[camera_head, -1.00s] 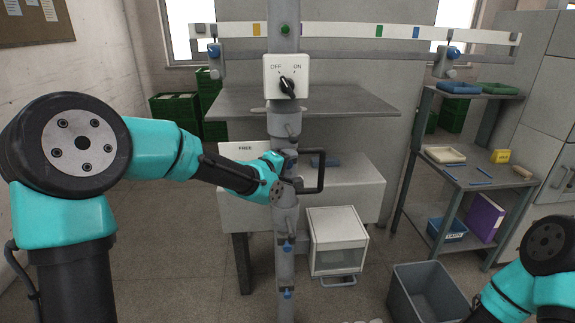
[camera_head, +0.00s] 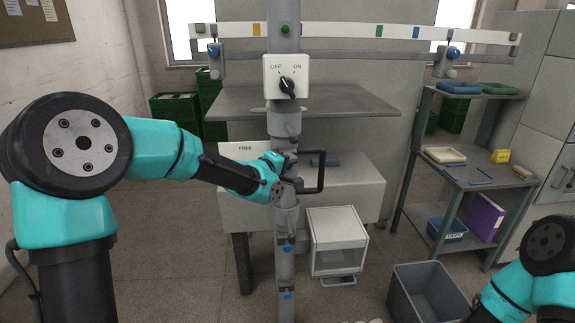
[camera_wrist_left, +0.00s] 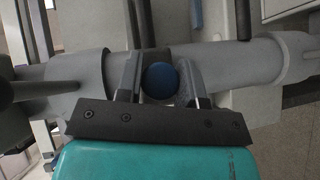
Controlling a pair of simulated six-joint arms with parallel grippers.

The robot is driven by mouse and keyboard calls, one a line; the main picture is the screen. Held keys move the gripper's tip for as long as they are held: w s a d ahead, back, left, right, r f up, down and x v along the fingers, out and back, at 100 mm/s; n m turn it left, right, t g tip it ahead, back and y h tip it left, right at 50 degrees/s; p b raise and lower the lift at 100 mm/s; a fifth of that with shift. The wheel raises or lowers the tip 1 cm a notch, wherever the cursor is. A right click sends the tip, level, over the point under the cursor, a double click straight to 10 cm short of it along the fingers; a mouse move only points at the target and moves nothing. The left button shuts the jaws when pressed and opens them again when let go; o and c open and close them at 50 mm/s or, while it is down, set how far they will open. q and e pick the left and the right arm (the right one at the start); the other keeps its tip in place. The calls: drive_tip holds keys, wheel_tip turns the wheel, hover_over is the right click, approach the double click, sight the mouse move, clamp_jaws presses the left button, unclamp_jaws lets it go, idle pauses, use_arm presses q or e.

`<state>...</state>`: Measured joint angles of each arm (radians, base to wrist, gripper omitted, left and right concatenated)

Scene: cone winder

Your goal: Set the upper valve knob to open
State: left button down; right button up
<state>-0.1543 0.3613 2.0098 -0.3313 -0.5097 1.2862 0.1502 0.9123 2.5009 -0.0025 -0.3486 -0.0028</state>
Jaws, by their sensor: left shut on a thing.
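A grey upright pipe (camera_head: 288,222) stands in front of me. My left gripper (camera_head: 287,174) reaches it at mid-height from the left. In the left wrist view, a round blue valve knob (camera_wrist_left: 160,80) sits between the two fingers of my left gripper (camera_wrist_left: 162,88), which are shut on it. In the head view my gripper and wrist mostly hide this knob, and its setting cannot be read. Two more blue knobs, a middle one (camera_head: 287,246) and a bottom one (camera_head: 287,293), show lower on the pipe. My right gripper is out of view.
A black handle (camera_head: 322,171) juts out right of my left gripper. Above is a white OFF/ON switch plate (camera_head: 274,66) with a black dial. A white drawer box (camera_head: 338,240) and a grey bin (camera_head: 428,290) stand to the lower right. A shelf rack (camera_head: 470,180) stands farther right.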

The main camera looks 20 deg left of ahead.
use_arm(q)
drive_tip(key=shift+s+d, duration=0.25)
drive_tip(key=shift+s, duration=0.45)
drive_tip(key=shift+s+d, duration=0.3)
drive_tip(key=shift+s, duration=0.35)
drive_tip(key=shift+s+d, duration=0.25)
drive_tip(key=shift+s, duration=0.45)
drive_tip(key=c, duration=0.8)
unclamp_jaws()
drive_tip(key=shift+o, duration=0.2)
drive_tip(key=v, duration=1.7)
drive_tip(key=shift+s, duration=0.2)
drive_tip(key=shift+a, duration=0.1)
